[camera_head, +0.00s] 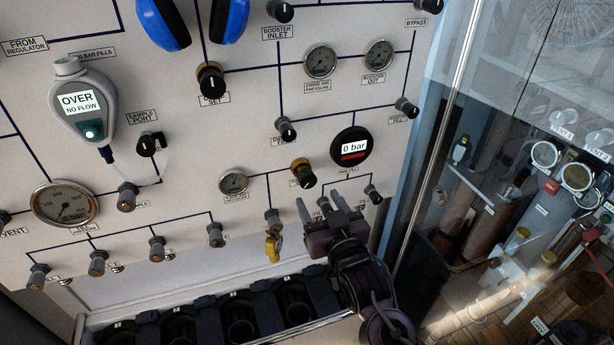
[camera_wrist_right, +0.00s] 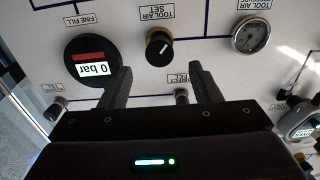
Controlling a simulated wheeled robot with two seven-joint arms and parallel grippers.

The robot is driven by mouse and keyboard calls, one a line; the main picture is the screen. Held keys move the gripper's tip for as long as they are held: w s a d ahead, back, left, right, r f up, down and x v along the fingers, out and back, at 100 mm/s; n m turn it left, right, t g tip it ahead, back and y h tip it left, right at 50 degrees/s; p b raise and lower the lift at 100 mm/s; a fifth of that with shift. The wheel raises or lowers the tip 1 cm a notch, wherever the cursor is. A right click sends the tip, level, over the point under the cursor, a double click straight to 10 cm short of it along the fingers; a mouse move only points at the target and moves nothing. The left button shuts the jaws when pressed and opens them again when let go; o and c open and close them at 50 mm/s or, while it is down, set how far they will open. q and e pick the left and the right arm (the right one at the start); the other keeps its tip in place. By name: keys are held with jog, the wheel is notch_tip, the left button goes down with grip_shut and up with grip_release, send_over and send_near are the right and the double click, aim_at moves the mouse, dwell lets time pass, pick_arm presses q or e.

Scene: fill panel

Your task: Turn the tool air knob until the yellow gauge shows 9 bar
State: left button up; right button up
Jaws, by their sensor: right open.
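The tool air knob (camera_head: 303,173) is black with a brass-coloured base, on the panel right of centre. In the right wrist view the knob (camera_wrist_right: 159,45) has the label TOOL AIR SET. My right gripper (camera_head: 318,202) is open and empty, just below the knob. In its wrist view the knob lies beyond the fingertips (camera_wrist_right: 160,72), apart from them. My left gripper is not in view.
A black digital gauge (camera_head: 351,147) reading 0 bar sits right of the knob. Small valves (camera_head: 373,193) and a yellow fitting (camera_head: 272,246) are near my right gripper. A row of dark holders (camera_head: 240,328) lies below. A glass cabinet (camera_head: 500,150) stands at right.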

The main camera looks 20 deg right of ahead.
aim_at(309, 183)
jog(key=w+p, duration=0.2)
jog(key=w, duration=0.3)
jog(key=shift+w, duration=0.3)
jog(key=shift+w+a, duration=0.15)
jog(key=shift+w, duration=0.15)
jog(key=shift+w+f, duration=0.1)
jog(key=shift+w, duration=0.1)
jog(key=c, duration=1)
jog(key=shift+n+p, duration=0.4)
jog(key=shift+n, duration=0.2)
jog(key=o, duration=1)
